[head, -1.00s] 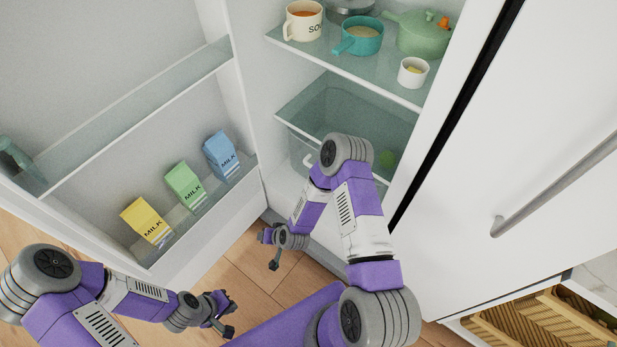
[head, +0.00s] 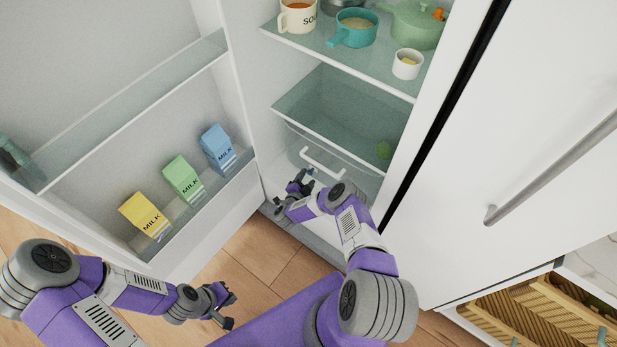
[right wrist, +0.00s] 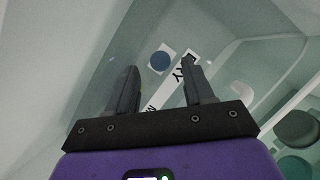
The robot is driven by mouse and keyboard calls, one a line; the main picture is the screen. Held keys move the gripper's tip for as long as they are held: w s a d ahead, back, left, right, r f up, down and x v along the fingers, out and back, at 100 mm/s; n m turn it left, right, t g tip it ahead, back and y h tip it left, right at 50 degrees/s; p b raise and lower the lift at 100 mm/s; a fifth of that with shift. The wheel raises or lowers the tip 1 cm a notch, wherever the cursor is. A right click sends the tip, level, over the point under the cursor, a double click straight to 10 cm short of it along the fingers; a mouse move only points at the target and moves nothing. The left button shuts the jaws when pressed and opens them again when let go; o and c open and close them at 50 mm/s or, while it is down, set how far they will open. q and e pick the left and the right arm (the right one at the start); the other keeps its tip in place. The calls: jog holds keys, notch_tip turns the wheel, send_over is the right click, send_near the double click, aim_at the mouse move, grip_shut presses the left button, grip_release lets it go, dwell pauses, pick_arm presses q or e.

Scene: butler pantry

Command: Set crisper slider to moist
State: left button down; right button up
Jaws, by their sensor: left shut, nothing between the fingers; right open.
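The clear crisper drawer (head: 345,150) with a white handle (head: 323,166) sits shut at the bottom of the open fridge. In the right wrist view a round dark blue knob (right wrist: 160,61) sits on a pale plate, beside a white label strip (right wrist: 181,72). The strip reads what looks like "DRY" at its upper end and "M" lower down; the gripper hides part of it. My right gripper (head: 297,186) is open and empty, left of and just below the handle. Its fingers (right wrist: 160,75) frame the knob in view; the gap is unclear. My left gripper (head: 222,308) is shut and empty above the floor.
The fridge door (head: 205,245) stands open on the left with several milk cartons on its shelf. A glass shelf (head: 375,75) above the drawer holds a mug, pots and a small cup. A closed white door (head: 520,150) bounds the right.

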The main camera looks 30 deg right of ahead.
aim_at(310, 173)
jog(key=shift+b+x, duration=0.45)
jog(key=shift+x, duration=1)
jog(key=shift+a, duration=0.1)
grip_shut()
